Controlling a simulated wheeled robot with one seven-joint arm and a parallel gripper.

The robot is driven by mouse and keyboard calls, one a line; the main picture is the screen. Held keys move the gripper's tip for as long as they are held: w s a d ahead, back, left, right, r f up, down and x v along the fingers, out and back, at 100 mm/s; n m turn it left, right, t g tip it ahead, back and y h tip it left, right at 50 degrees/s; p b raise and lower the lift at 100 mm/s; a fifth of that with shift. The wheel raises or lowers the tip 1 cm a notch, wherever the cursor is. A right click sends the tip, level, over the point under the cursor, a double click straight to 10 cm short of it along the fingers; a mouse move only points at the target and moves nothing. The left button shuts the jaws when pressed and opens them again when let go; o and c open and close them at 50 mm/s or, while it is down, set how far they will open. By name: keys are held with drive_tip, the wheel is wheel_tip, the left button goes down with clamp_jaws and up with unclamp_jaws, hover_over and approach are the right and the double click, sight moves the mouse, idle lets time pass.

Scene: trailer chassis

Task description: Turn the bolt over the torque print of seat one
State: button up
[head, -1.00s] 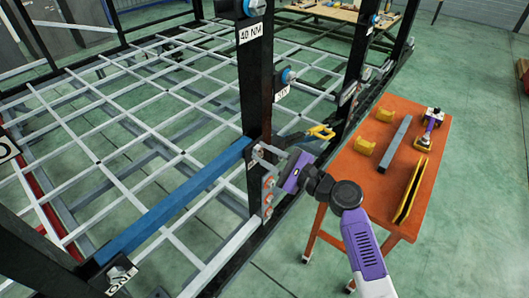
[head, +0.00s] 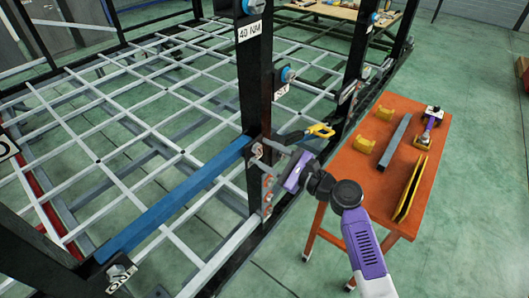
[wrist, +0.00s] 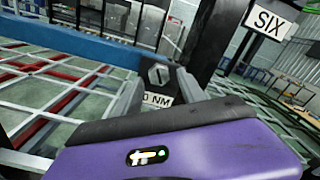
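The wrist view shows a dark bolt-like fitting (wrist: 159,74) with a light mark on its face. A white print ending in "0 NM" (wrist: 158,100) sits just below it. My gripper (wrist: 158,88) has its two grey fingers apart, with the fitting and print visible between them; contact cannot be told. In the head view my gripper (head: 266,153) is at the right side of the near black post (head: 259,95), by the end of the blue beam (head: 175,200). A label reading "ONE" (head: 120,279) is at the lower left.
A "40 NM" print (head: 250,32) is higher on the near post. Another bolt (head: 289,74) is on its right. Reddish round parts (head: 267,182) lie below my gripper. An orange table (head: 375,180) with tools stands right. A "SIX" sign (wrist: 268,20) shows in the wrist view.

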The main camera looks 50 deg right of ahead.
drive_tip(key=shift+w+a+r, duration=0.1)
drive_tip(key=shift+r, duration=0.05)
drive_tip(key=s+b, duration=0.2)
drive_tip(key=s, duration=0.5)
drive_tip(key=shift+s, duration=0.4)
drive_tip(key=shift+d, duration=0.2)
